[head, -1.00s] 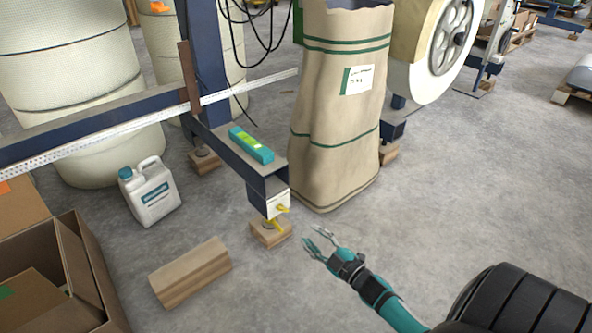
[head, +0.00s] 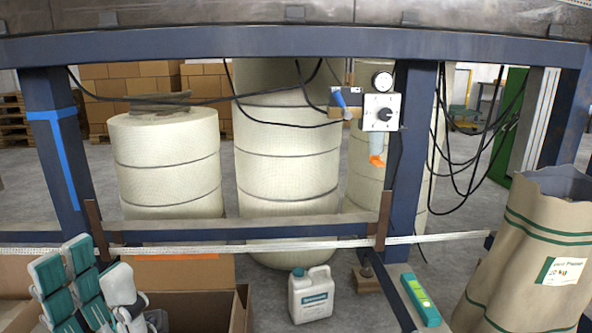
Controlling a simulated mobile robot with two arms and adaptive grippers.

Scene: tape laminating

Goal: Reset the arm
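My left arm (head: 62,285), teal and white, is folded up at the lower left of the head view. My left gripper (head: 122,318) is by the bottom edge, partly cut off, in front of the open cardboard boxes. Its fingertips do not show clearly enough to tell whether it is open or shut. I see nothing held in it. My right arm and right gripper are out of view.
A blue steel frame (head: 220,43) spans the view, with a control box (head: 381,112) and hanging cables. Large cream rolls (head: 168,160) stand behind it.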

